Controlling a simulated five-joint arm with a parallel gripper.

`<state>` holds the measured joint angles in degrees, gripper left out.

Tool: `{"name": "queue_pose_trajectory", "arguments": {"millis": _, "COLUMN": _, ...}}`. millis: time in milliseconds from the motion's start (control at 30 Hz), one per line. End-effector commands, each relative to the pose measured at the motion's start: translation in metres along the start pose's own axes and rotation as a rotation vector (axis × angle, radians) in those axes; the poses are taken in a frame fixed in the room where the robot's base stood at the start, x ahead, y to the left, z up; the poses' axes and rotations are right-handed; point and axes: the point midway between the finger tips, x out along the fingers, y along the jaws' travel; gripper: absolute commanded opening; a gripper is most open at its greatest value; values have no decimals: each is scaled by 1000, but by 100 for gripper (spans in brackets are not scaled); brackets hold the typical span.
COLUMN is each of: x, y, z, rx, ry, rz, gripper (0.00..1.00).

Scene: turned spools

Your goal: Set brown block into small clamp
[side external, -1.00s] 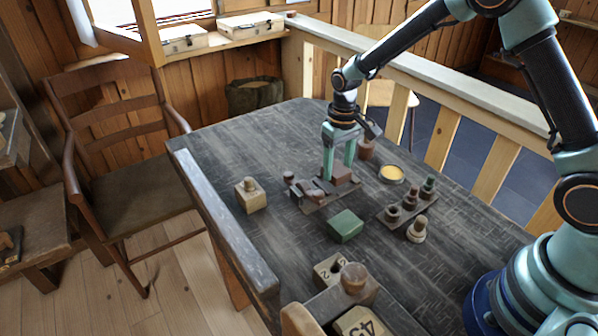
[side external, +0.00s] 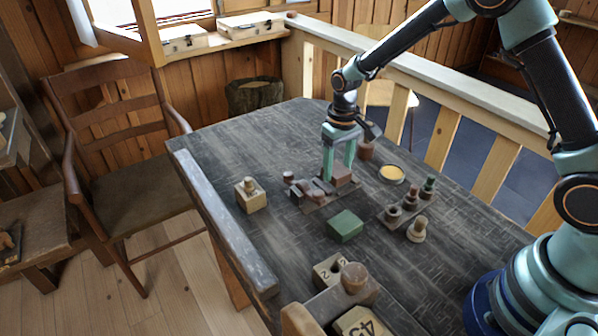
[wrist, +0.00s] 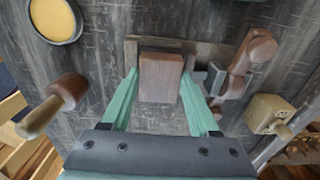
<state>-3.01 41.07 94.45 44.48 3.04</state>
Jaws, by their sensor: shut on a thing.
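The brown block (side external: 343,176) is between the two teal fingers of my gripper (side external: 338,171) in the side view. In the wrist view the brown block (wrist: 160,78) sits between the fingertips, over the clamp's flat base plate (wrist: 131,52). My gripper is shut on it. The small clamp (side external: 312,193), with brown and grey parts, is just left of the block in the side view. In the wrist view its arm and handle (wrist: 240,68) lie right of the block. Whether the block touches the plate I cannot tell.
A green block (side external: 345,226) lies in front of the clamp. A wooden block with a peg (side external: 250,196) stands left. A spool rack (side external: 409,207), a pale spool (side external: 417,230) and a yellow-topped dish (side external: 391,174) stand right. A brown peg (wrist: 68,92) is near my gripper.

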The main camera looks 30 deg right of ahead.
Motion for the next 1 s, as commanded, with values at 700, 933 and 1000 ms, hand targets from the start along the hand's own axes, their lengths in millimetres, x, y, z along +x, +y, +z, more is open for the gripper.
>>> {"name": "queue_pose_trajectory", "arguments": {"millis": 700, "x": 5, "y": 0, "z": 0, "rx": 0, "ry": 0, "rz": 0, "gripper": 8}}
{"name": "queue_pose_trajectory", "arguments": {"millis": 933, "x": 6, "y": 0, "z": 0, "rx": 0, "ry": 1, "rz": 0, "gripper": 8}}
{"name": "queue_pose_trajectory", "arguments": {"millis": 1000, "x": 6, "y": 0, "z": 0, "rx": 0, "ry": 1, "rz": 0, "gripper": 8}}
